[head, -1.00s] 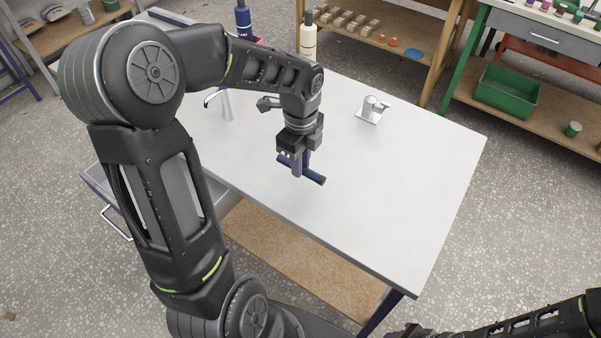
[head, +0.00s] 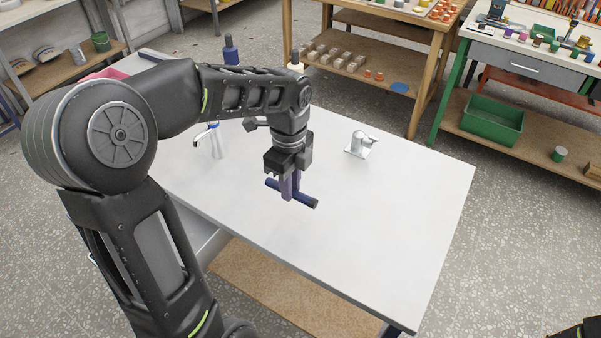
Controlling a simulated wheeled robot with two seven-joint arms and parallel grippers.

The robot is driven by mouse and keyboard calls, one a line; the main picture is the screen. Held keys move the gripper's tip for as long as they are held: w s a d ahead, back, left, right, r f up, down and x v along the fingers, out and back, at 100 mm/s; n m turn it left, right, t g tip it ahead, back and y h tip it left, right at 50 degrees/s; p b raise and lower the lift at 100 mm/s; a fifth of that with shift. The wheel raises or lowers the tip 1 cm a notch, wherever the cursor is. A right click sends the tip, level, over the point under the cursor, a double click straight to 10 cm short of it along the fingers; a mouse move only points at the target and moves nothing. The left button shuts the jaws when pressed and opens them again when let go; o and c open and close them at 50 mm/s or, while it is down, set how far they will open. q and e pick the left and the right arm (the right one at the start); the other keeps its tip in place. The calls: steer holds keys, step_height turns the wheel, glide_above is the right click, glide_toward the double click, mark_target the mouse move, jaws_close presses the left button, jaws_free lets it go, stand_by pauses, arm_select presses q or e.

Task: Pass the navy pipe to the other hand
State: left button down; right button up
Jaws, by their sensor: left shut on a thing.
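The navy pipe (head: 305,201) is a short dark blue tube near the middle of the head view, over the white tabletop (head: 400,230). My left gripper (head: 290,188) points down and is shut on the pipe around its middle, with both ends sticking out. The pipe lies roughly level, its right end nearer to me. I cannot tell exactly how far it is above the table. Only a dark bit of my right arm shows in the bottom right corner; its gripper is out of view.
A silver tap fitting (head: 361,143) stands on the table right of the gripper. Another chrome tap (head: 213,140) is at left. A navy bottle (head: 231,52) and a partly hidden cream-coloured bottle (head: 295,66) stand at the back. The table's right and front parts are clear.

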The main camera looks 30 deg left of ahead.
stand_by(0.3)
arm_select(q)
steer(key=n, duration=0.3)
steer(key=shift+w+r+n, duration=0.1)
steer(key=shift+n, duration=0.2)
steer(key=w+d+f+n, duration=0.1)
steer(key=w+d+n, duration=0.2)
steer(key=d+n, duration=0.1)
steer(key=w+d+f+n, duration=0.1)
steer(key=w+d+n, duration=0.3)
steer(key=n, duration=0.1)
steer(key=w+d+f+n, duration=0.1)
steer(key=w+d+n, duration=0.2)
steer(key=d+n, duration=0.1)
steer(key=shift+w+f+n, duration=0.15)
steer(key=shift+f+n, duration=0.25)
steer(key=shift+n, duration=0.3)
steer(key=shift+d, duration=0.3)
steer(key=shift+r, duration=0.1)
steer(key=d+r+m, duration=0.2)
steer(key=d+m, duration=0.2)
steer(key=d, duration=0.4)
steer(key=d+r+m, duration=0.3)
steer(key=d+m, duration=0.1)
steer(key=d, duration=0.5)
steer(key=shift+s, duration=0.3)
